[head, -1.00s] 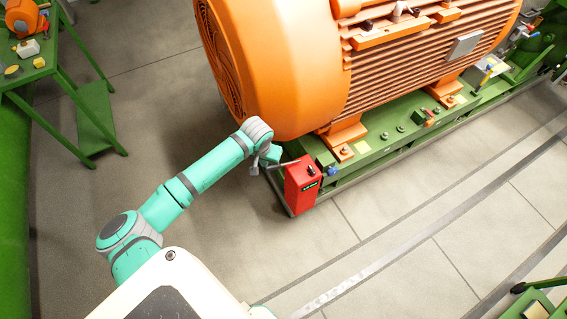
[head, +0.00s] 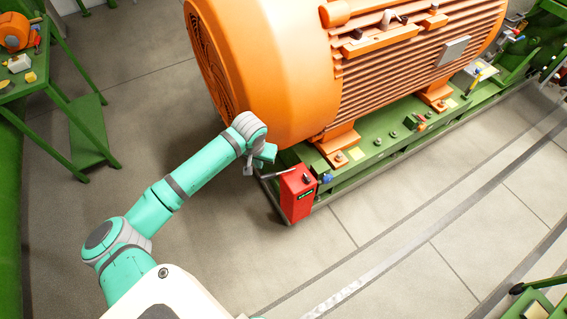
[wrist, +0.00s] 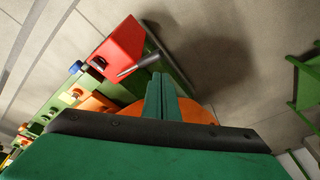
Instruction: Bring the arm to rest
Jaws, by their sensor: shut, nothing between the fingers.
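My arm (head: 190,178), teal with grey joints, reaches up and right from my white body toward the red box. In the head view my gripper (head: 262,165) is at its end, near the front corner of the orange motor and just left of the red box (head: 299,196). In the wrist view the two green fingers of my gripper (wrist: 160,95) lie together, shut and empty. The red box (wrist: 118,50) shows beyond them, with a dark lever (wrist: 138,65) reaching toward the fingertips. I cannot tell whether the fingers touch the lever.
The big orange motor (head: 290,70) stands on a green base (head: 390,135) right beside my gripper. A green table (head: 25,85) with small parts is at the upper left. Another green stand (head: 540,295) is at the lower right. The floor (head: 400,250) in front is clear.

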